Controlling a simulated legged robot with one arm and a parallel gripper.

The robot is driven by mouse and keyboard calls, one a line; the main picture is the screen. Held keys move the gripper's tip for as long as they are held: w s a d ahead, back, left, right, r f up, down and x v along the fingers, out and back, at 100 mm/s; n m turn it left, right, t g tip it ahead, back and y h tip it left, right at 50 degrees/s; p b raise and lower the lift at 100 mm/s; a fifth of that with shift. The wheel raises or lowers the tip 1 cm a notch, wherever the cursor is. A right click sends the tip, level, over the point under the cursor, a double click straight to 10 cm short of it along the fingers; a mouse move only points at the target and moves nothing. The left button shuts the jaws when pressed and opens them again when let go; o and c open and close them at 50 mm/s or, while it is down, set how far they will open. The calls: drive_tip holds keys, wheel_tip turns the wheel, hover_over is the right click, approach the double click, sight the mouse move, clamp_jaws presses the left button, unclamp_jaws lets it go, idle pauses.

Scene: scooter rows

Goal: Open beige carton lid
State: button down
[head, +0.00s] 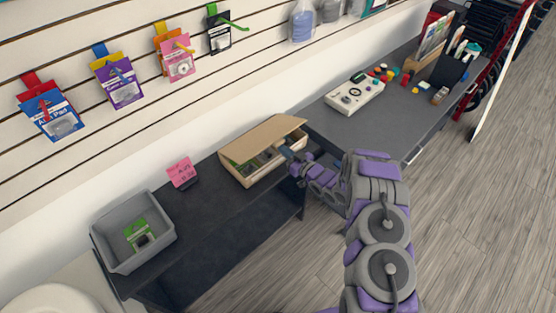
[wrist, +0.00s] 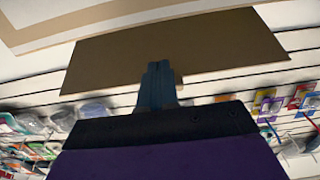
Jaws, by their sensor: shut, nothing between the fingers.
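The beige carton (head: 244,178) sits on the dark table (head: 215,225) in the head view. Its lid (head: 262,138) is raised at a slant, and green and dark items show inside through the gap. My gripper (head: 287,152) is at the carton's right side, close to the lid's edge. In the wrist view the brown lid panel (wrist: 215,50) spans the picture beyond my gripper (wrist: 158,66), whose fingers are together with nothing seen between them. I cannot tell whether the fingertips touch the lid.
A grey bin (head: 110,225) with a green packet stands at the table's left end. A pink sign (head: 181,172) stands between bin and carton. A second table (head: 365,130) at the right holds a white device (head: 354,97). Packets hang on the slatted wall behind.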

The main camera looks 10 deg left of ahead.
sight(280, 141)
drive_tip(key=shift+w+a+r+p, duration=0.15)
drive_tip(key=shift+r+p, duration=0.1)
drive_tip(key=shift+r, duration=0.6)
drive_tip(key=shift+w+a+r+p, duration=0.15)
drive_tip(key=shift+r+p, duration=0.1)
drive_tip(key=shift+r, duration=0.6)
drive_tip(key=shift+s, duration=0.1)
drive_tip(key=shift+w+a+r+p, duration=0.3)
drive_tip(key=shift+w+a+r, duration=0.25)
drive_tip(key=shift+a+r, duration=0.25)
drive_tip(key=shift+w+a+r+p, duration=0.25)
drive_tip(key=shift+w+a+r, duration=0.3)
drive_tip(key=shift+r, duration=0.35)
drive_tip(key=shift+a, duration=0.1)
drive_tip(key=shift+w+a+r, duration=0.3)
drive_tip(key=shift+w+a, duration=0.45)
drive_tip(key=shift+a, duration=0.2)
drive_tip(key=shift+w+a+r, duration=0.3)
drive_tip(key=shift+w+a, duration=0.4)
drive_tip(key=shift+a, duration=0.2)
drive_tip(key=shift+w+a, duration=0.15)
